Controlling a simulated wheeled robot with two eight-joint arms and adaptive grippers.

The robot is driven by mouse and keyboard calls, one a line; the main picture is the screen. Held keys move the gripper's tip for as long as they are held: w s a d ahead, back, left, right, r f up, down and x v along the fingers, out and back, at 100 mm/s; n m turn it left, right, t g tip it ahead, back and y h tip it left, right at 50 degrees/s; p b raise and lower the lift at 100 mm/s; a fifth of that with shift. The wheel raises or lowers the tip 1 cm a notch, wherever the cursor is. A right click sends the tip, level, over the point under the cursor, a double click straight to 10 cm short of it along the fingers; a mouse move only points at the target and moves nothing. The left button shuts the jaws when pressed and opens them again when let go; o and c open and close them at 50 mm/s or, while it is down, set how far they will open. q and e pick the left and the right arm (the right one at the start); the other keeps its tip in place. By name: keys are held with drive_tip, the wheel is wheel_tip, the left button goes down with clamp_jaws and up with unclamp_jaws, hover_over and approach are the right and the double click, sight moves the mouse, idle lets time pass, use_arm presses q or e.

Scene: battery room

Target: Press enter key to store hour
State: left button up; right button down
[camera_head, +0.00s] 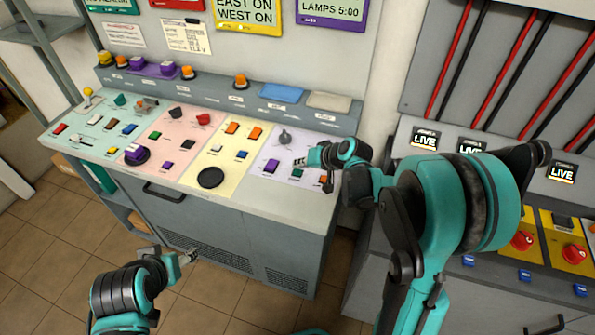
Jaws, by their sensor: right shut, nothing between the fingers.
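The sloped control console (88,168) has several coloured panels with keys and knobs. My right gripper (300,162) is shut and empty, with its tip over the lavender panel (262,151) at the console's right end. Near that tip are a purple key (271,166), a green key (297,173) and a grey knob (284,137). An orange key sits close by the gripper and arm. Key labels are too small to read, so I cannot tell which is enter, or whether the tip touches a key. My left gripper (188,257) is low in front of the console, away from the keys.
A wall display (333,10) reads "LAMPS 5:00". A yellow-framed display (248,14) reads "EAST ON WEST ON". A cabinet with "LIVE" signs (424,140) and red knobs (522,241) stands at the right. A drawer handle (164,192) sticks out of the console front. Tiled floor (60,265) is clear at the left.

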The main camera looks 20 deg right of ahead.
sight(300, 172)
drive_tip(key=shift+f, duration=0.1)
idle(0.7)
drive_tip(key=shift+f+b, duration=0.35)
drive_tip(key=shift+b, duration=0.05)
drive_tip(key=shift+f+b, duration=0.45)
idle(0.6)
drive_tip(key=shift+r, duration=0.15)
drive_tip(key=shift+r+p, duration=0.7)
drive_tip(key=shift+r, duration=0.1)
wheel_tip(300, 172, up, 5)
drive_tip(key=p, duration=0.4)
idle(0.3)
